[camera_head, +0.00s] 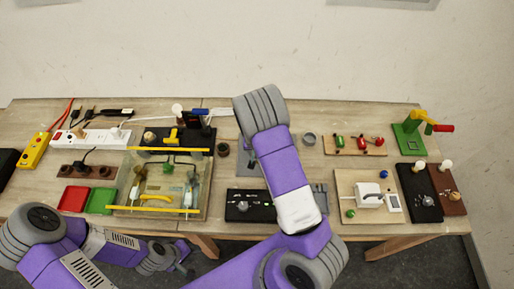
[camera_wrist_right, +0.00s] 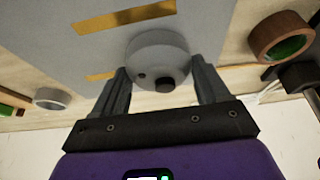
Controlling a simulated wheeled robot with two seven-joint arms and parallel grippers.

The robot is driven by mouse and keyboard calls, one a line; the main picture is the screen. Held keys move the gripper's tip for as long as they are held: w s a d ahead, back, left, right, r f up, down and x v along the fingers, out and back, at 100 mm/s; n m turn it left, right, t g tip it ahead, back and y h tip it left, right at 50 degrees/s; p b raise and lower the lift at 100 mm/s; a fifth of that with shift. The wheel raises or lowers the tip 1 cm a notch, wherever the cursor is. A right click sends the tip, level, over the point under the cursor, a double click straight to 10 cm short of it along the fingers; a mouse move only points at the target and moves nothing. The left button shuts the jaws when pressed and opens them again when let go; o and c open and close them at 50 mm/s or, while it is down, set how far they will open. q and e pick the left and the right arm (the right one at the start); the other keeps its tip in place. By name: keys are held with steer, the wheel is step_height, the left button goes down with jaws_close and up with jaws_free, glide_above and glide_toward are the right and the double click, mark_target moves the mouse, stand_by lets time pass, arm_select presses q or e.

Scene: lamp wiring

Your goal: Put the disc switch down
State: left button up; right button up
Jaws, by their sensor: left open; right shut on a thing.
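The disc switch (camera_wrist_right: 158,58) is a round pale-grey body with a dark button, seen in the right wrist view. My right gripper (camera_wrist_right: 160,85) has its two fingers on either side of it and is shut on it. The disc is over a grey mat (camera_wrist_right: 90,65) with gold strips; I cannot tell whether it touches the mat. In the head view my right arm hides the disc and right gripper. My left gripper (camera_head: 175,262) is low at the left, in front of the table edge, open and empty.
Tape rolls (camera_wrist_right: 280,38) lie near the mat. In the head view, a clear box with yellow edges (camera_head: 165,149) stands left of the right arm. A wooden board with a white device (camera_head: 369,195) and a black strip (camera_head: 240,213) lie towards the front.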

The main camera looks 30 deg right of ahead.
steer(key=shift+w+f, duration=0.1)
steer(key=shift+f, duration=0.35)
steer(key=shift+f, duration=0.15)
steer(key=o, duration=1.2)
steer(key=shift+c, duration=0.2)
